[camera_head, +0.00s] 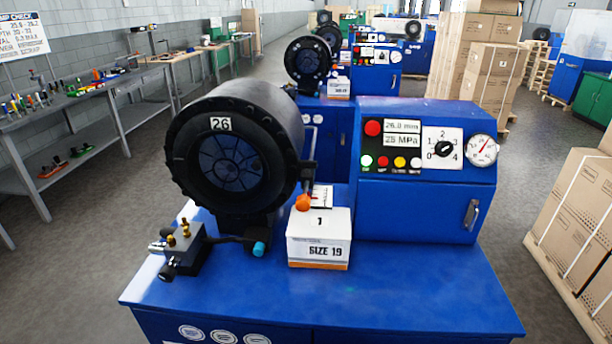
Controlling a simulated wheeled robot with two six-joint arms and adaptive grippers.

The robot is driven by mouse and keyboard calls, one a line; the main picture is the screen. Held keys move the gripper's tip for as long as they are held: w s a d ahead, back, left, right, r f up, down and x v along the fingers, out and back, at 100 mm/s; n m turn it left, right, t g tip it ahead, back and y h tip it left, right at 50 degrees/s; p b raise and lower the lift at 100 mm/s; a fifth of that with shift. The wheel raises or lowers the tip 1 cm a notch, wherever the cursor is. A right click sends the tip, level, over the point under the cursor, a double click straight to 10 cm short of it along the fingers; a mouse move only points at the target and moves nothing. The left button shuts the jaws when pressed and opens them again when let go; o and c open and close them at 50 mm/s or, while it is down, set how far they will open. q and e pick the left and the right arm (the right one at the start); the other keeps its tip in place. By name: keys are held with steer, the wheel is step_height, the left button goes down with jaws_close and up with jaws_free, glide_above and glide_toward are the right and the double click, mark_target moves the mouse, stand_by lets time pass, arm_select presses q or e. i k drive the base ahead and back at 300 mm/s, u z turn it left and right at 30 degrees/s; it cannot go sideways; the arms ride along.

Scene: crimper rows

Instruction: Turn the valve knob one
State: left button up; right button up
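A small dark valve block (184,250) with brass fittings sits at the front left of the blue machine's bench (400,290). A round black knob (167,273) sticks out of its front. A black lever or hose runs right from the block to a teal end piece (259,248). A separate black rotary knob (443,149) sits on a white dial marked 0 to 4 on the control box; its exact setting is too small to tell. Neither of my grippers shows in the head view.
A black crimper head (235,160) labelled 26 stands behind the valve block. A white box (319,240) marked SIZE 19 with an orange ball (302,202) above it stands mid-bench. The blue control box (425,205) is right. The front right bench top is clear.

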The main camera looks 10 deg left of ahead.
mark_target(167, 274)
steer(key=z, duration=2.05)
steer(key=k, duration=0.75)
steer(key=u, duration=1.45)
